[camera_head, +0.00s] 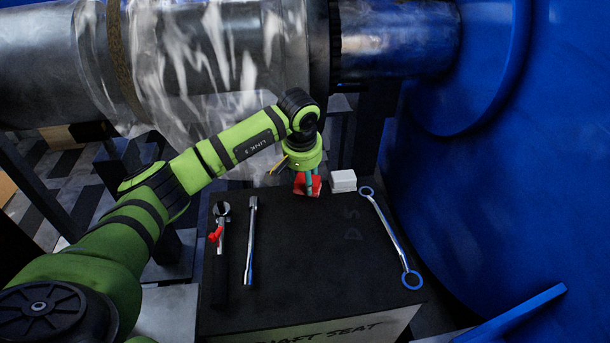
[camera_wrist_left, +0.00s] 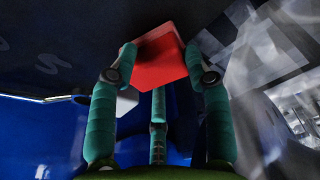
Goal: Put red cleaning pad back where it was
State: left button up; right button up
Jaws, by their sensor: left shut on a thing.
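The red cleaning pad (camera_head: 313,186) is at the far edge of the dark work surface, in the fingers of my left gripper (camera_head: 306,181). In the left wrist view the red pad (camera_wrist_left: 158,62) sits between the teal fingertips of my left gripper (camera_wrist_left: 162,70), which is shut on it. The pad is close to the dark surface; I cannot tell whether it touches it. The fingers hide part of the pad in the head view. My right gripper is not in view.
A white block (camera_head: 343,181) stands just right of the pad. A ring-ended wrench (camera_head: 392,238), a metal bar tool (camera_head: 250,240) and a ratchet-like tool with a red part (camera_head: 221,228) lie on the black-topped box (camera_head: 310,285). A plastic-wrapped shaft (camera_head: 210,60) hangs above.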

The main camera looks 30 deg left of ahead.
pick_arm(q)
jog(key=shift+f, duration=0.1)
jog(key=o, duration=1.1)
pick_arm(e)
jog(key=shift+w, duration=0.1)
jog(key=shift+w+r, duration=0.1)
pick_arm(q)
jog(key=shift+r, duration=0.25)
jog(key=v, duration=1.2)
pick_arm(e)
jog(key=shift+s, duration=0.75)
pick_arm(q)
jog(key=shift+f, duration=0.1)
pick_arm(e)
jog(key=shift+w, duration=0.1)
